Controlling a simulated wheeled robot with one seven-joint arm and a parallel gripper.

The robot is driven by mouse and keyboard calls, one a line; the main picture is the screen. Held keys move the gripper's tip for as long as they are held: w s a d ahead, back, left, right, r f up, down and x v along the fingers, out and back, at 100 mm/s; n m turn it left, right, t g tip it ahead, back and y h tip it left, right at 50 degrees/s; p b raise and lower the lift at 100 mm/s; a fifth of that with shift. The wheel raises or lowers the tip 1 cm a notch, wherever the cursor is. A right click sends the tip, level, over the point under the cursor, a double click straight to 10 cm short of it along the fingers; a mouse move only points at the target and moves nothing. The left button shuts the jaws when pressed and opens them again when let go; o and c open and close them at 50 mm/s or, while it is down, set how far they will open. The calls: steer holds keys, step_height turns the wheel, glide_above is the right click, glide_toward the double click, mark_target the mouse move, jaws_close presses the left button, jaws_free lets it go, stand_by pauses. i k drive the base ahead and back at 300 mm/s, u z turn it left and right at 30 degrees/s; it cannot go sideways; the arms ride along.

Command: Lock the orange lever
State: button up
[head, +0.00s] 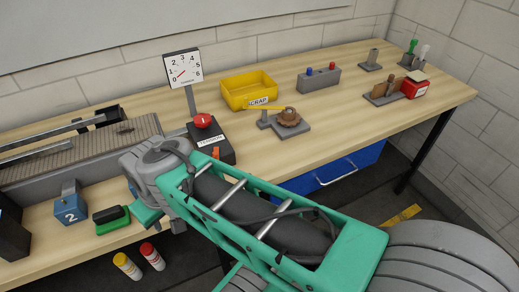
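A small orange lever-like piece (216,153) shows at the front of the black box with a red knob (203,121) and a "TENSION" label. My arm partly hides it, and I cannot tell its lock position. My gripper (152,217) is at the table's front edge, left of the black box and apart from both. Its fingers are mostly hidden by the wrist, so I cannot tell whether it is open.
A dial gauge (183,68) stands behind the box. A yellow "SCRAP" bin (249,91) is at the back. A blue "2" block (70,207) and a green-black block (111,218) lie left of my gripper. A ribbed conveyor-like unit (80,152) fills the left. The right-front tabletop is clear.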

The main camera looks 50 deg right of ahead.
mark_target(215, 154)
steer(key=z, duration=0.2)
steer(key=k, duration=0.4)
steer(key=z, duration=0.6)
steer(key=i, duration=0.5)
